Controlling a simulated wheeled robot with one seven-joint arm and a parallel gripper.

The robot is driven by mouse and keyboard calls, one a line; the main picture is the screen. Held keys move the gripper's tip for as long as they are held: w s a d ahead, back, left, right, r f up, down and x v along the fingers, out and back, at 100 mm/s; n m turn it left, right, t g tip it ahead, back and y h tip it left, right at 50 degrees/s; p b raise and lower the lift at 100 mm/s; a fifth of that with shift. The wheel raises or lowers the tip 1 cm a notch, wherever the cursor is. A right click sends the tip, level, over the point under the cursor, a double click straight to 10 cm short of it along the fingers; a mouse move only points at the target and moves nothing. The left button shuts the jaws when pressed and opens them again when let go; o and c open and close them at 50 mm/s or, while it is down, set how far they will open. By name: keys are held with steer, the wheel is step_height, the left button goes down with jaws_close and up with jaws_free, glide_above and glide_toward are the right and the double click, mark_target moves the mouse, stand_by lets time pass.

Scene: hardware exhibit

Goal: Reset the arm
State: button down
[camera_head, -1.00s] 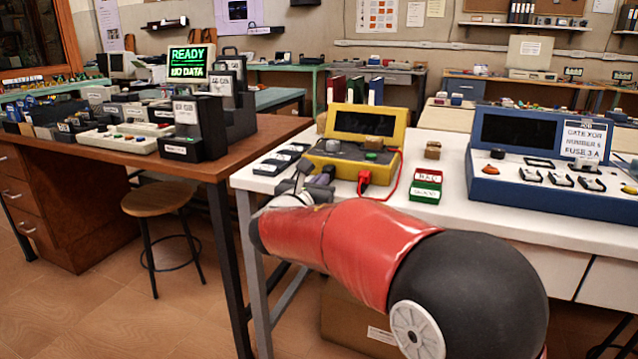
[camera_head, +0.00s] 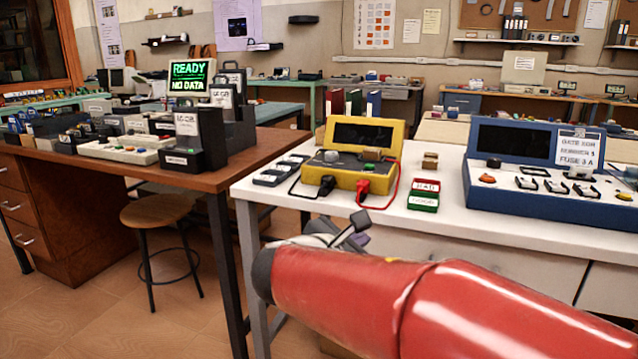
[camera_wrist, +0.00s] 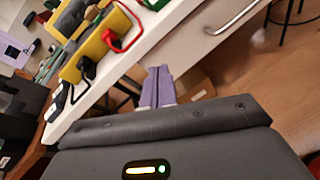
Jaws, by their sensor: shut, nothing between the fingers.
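My red arm reaches in from the lower right in the head view. My gripper (camera_head: 352,228) is at its end, in front of the white table's near edge, partly hidden by the arm. In the wrist view, the two grey-purple fingers (camera_wrist: 158,84) are together with nothing between them. They point past the table edge, with floor and a brown box below. The gripper is apart from the yellow tester (camera_head: 364,155), which stands on the table with a red plug and a black plug at its front.
The white table (camera_head: 440,228) also bears a blue console (camera_head: 540,200), red and green blocks (camera_head: 424,195) and dark switches (camera_head: 280,170). A brown desk (camera_head: 245,160) with boxes and a stool (camera_head: 160,210) are at left. Floor between them is open.

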steer(key=s+d+f+m+g, duration=0.4)
steer(key=s+d+m+g, duration=0.1)
steer(key=s+d+m, duration=0.4)
steer(key=s+f+m+y, duration=0.4)
steer(key=s+m, duration=0.3)
steer(key=m, duration=0.1)
steer(key=s+f+m+g+y, duration=0.1)
steer(key=s+f+m+y, duration=0.2)
steer(key=s+m, duration=0.4)
steer(key=shift+d+f+m+g+y, duration=0.3)
steer(key=shift+f+m+y, duration=0.1)
steer(key=shift+y, duration=0.2)
steer(key=c, duration=2.1)
jaws_free()
steer(key=shift+r, duration=0.1)
